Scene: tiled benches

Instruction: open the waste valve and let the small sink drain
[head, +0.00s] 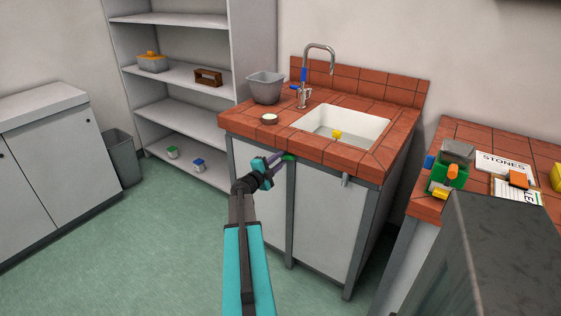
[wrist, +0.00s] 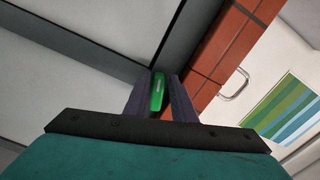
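The small white sink (head: 365,125) is set into a red-tiled bench. A yellow object (head: 337,134) is in it, and the basin floor looks greyish; I cannot tell if that is water. A green handle (head: 289,157) is at the bench's front edge, below the tiles. My gripper (head: 279,159) is at this handle. In the wrist view the green handle (wrist: 157,92) lies between the two purple fingers of my gripper (wrist: 160,95), with little or no gap; whether they press on it is unclear. A grey lever (head: 345,181) hangs further right under the edge.
A tap (head: 318,60) with blue parts, a grey tub (head: 266,87) and a small round dish (head: 269,119) stand on the bench. Shelves (head: 185,75) are behind left. A second tiled bench (head: 465,135) at right holds a green device (head: 447,172) and papers.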

